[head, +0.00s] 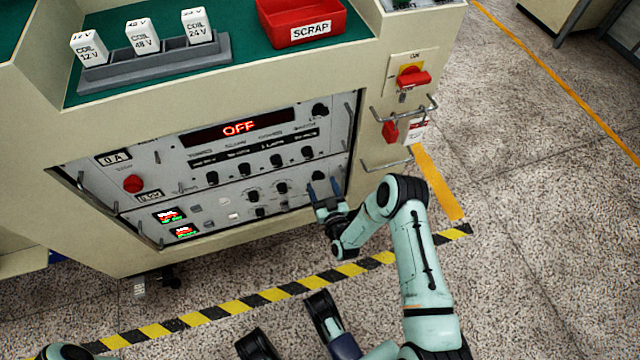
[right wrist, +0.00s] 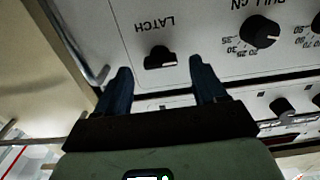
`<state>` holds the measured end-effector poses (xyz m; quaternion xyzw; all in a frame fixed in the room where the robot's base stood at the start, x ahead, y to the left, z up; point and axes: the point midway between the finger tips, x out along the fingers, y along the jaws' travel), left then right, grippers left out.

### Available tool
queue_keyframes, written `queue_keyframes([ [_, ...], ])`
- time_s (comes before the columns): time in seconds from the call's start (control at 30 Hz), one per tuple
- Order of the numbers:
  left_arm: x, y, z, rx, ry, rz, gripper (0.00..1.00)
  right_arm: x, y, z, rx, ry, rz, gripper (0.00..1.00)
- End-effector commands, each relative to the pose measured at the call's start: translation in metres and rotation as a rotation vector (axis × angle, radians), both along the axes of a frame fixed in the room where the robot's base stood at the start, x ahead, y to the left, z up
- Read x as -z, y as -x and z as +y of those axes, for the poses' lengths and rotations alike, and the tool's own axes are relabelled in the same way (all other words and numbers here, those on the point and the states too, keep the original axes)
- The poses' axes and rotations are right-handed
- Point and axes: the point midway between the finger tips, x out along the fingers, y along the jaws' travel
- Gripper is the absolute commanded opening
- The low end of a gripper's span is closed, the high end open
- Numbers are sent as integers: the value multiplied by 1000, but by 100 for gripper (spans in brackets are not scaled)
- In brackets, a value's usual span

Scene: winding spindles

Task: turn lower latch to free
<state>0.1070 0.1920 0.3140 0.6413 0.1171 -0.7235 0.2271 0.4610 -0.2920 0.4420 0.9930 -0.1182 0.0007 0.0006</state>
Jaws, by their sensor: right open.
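The lower latch (right wrist: 160,58) is a small black knob on a pale grey panel, with the word LATCH upside down beside it in the right wrist view. In the head view a dark knob (head: 319,176) near the fingertips, by the panel's right end, looks to be this latch. My right gripper (head: 323,186) is open in front of the lower panel. In the right wrist view its two dark blue fingers (right wrist: 160,68) stand either side of the latch, with clear gaps; contact is not visible. My left gripper is not in view.
A metal handle (right wrist: 98,74) stands close beside the latch. A dial (right wrist: 260,32) is on its other side. The upper panel's display (head: 240,128) reads OFF. A red switch (head: 413,77) and rails are on the cabinet's right. Coil blocks and a red SCRAP bin (head: 302,20) are on top.

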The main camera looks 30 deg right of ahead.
Motion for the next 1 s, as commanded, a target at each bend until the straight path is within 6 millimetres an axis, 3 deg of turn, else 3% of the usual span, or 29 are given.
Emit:
queue_keyframes([
  [0.2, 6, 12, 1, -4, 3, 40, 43, 0, -19, -4, -1, -1, 0, 70],
  [0.5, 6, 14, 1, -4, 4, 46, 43, 0, -21, -4, -1, -1, 1, 70],
  [0.7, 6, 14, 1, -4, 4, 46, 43, 0, -21, -5, -1, -1, 1, 14],
  [1.0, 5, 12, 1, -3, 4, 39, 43, 0, -20, -5, -1, -28, -5, 14],
])
